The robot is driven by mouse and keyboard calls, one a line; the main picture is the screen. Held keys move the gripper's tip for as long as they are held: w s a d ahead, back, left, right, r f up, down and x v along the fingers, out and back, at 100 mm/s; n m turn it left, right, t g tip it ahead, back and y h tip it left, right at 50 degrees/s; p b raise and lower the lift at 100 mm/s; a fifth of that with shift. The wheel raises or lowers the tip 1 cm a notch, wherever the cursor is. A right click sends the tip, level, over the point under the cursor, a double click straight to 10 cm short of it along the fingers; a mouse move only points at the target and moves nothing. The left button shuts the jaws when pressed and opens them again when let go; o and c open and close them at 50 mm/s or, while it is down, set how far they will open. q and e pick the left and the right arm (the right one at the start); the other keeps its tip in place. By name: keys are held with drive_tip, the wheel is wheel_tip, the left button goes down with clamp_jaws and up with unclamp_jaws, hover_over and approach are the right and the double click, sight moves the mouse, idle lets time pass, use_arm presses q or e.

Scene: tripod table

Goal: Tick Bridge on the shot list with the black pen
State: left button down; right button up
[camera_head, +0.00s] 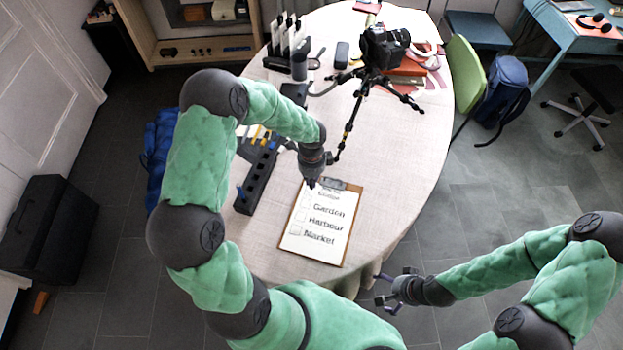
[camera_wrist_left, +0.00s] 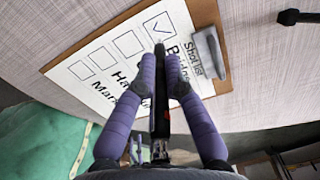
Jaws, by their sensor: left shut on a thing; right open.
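The shot list (camera_head: 319,222) lies on a clipboard (camera_head: 284,240) on the table, with Garden, Harbour and Market readable. In the left wrist view, the paper (camera_wrist_left: 112,45) has a column of boxes. The Bridge box (camera_wrist_left: 158,28) has a tick mark in it; the other boxes in view look empty. My left gripper (camera_head: 311,182) is over the top of the list and hides the Bridge row in the head view. It is shut on the black pen (camera_wrist_left: 160,70), whose tip is at the Bridge box's near edge; contact with paper is unclear. My right gripper (camera_head: 384,291) is open and empty beside the table's front right edge.
A camera on a small tripod (camera_head: 376,80) stands behind the clipboard. A black strip with coloured items (camera_head: 257,178) lies left of it. The clipboard's metal clip (camera_wrist_left: 210,52) is near the left gripper. Bare tablecloth (camera_head: 405,150) lies to the right.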

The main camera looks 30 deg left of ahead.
use_arm(q)
drive_tip(key=shift+r+p, duration=2.3)
drive_tip(key=shift+r, duration=0.75)
